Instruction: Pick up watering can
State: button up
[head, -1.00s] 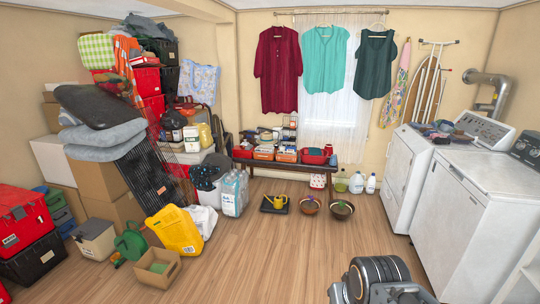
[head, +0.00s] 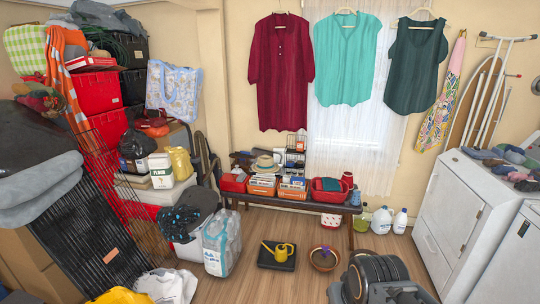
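A small yellow watering can (head: 283,250) sits on a flat dark tray or mat (head: 270,264) on the wooden floor, near the middle of the room. Its spout points up to the left. A green watering can stood on the floor at the left in the earlier view and is outside the present one. Part of my own arm, dark and rounded, shows at the bottom right. My gripper's fingers cannot be made out.
A bowl-like pot (head: 324,259) stands right of the tray. A clear bag (head: 222,243) stands left of it. A low bench (head: 290,199) is behind. A black wire rack (head: 88,215) leans at the left; a washer (head: 455,215) stands right. Some floor in front is free.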

aim_at(281, 254)
jog(key=i, duration=0.7)
jog(key=u, duration=0.85)
jog(key=i, duration=2.2)
jog(key=z, duration=1.6)
